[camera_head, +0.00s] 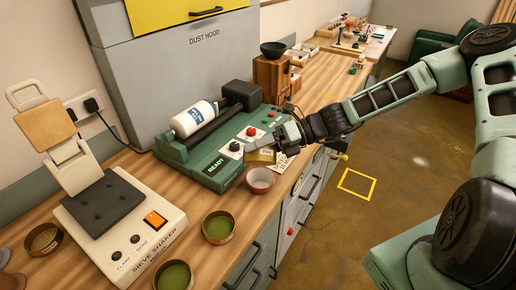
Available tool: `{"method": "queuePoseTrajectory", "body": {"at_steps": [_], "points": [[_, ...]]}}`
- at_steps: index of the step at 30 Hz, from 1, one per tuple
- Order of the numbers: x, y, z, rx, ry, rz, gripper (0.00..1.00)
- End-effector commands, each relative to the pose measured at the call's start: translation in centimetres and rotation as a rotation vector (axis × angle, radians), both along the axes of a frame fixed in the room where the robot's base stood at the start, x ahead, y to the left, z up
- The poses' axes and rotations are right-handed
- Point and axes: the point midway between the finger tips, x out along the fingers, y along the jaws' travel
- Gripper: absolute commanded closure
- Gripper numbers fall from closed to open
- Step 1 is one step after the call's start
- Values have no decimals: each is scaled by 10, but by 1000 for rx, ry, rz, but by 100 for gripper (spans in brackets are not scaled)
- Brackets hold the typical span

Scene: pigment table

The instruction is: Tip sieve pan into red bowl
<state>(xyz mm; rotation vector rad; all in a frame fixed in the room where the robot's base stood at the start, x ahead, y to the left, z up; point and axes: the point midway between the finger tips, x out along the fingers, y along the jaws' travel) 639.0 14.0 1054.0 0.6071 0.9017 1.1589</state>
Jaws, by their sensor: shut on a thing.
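My gripper (268,146) reaches in from the right and is shut on a small brass-coloured sieve pan (261,156). The pan is held just above and behind the red bowl (261,180), close to its far rim. Its brass side faces the camera; its exact tilt and what is inside are hard to tell. The red bowl stands upright near the front edge of the bench, with a pale inside that looks empty in the part that shows.
Two round brass pans with green inside, one (219,227) and another (174,276), stand near the sieve shaker (125,220). A third pan (43,239) is left of it. A green bottle-roller machine (210,140) stands behind the bowl. A printed card (284,161) lies right of the bowl.

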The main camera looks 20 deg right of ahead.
Motion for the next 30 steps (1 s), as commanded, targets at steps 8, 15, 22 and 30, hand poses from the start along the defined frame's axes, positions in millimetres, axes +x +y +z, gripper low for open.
{"method": "queuePoseTrajectory", "body": {"at_steps": [8,15,22,30], "points": [[9,-4,-16,121,271,0,51],[16,-6,-22,204,460,2,51],[23,-9,-40,283,636,1,51],[31,-13,-55,377,845,1,51]]}}
